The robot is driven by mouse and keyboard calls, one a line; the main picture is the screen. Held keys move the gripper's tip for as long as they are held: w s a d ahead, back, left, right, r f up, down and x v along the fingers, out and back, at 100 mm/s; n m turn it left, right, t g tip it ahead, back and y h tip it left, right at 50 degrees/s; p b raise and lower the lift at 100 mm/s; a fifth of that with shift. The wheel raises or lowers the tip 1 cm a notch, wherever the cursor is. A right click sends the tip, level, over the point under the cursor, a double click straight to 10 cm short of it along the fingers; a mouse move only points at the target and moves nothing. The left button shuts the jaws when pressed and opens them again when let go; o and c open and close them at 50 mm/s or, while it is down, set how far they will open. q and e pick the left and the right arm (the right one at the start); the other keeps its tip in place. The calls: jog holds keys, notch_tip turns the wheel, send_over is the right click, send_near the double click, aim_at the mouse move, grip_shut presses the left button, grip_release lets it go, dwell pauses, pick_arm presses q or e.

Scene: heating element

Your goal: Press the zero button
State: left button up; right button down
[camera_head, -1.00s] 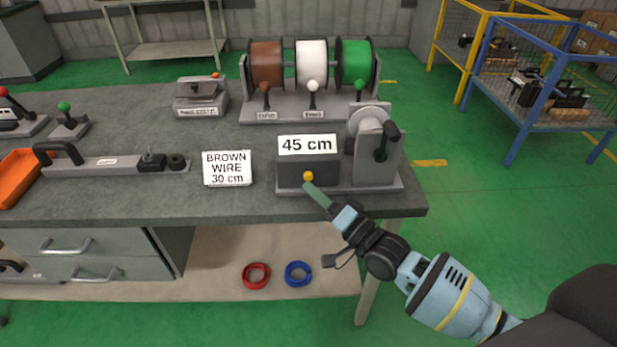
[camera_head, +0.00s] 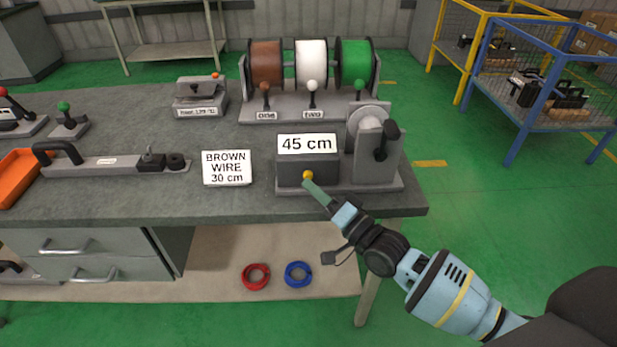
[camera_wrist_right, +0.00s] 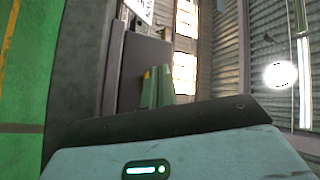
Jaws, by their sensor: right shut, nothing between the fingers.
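The yellow button (camera_head: 308,175) is on the front of the dark measuring box (camera_head: 322,172), below its white "45 cm" display (camera_head: 307,144). My right gripper (camera_head: 311,184) is shut and empty, its green fingertips right at the button. I cannot tell whether they touch it. In the right wrist view the green fingers (camera_wrist_right: 157,88) point at the dark box face (camera_wrist_right: 132,70), with a bit of yellow beside their tips. My left gripper is not in view.
A white "BROWN WIRE 30 cm" sign (camera_head: 227,168) stands left of the box. A crank wheel unit (camera_head: 368,150) is on its right. Brown, white and green wire spools (camera_head: 311,62) stand behind. The bench's front edge is under my right gripper.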

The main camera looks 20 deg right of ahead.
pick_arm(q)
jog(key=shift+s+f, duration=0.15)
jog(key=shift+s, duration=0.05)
pick_arm(e)
jog(key=shift+w+d+r, duration=0.1)
jog(key=shift+w+d, duration=0.2)
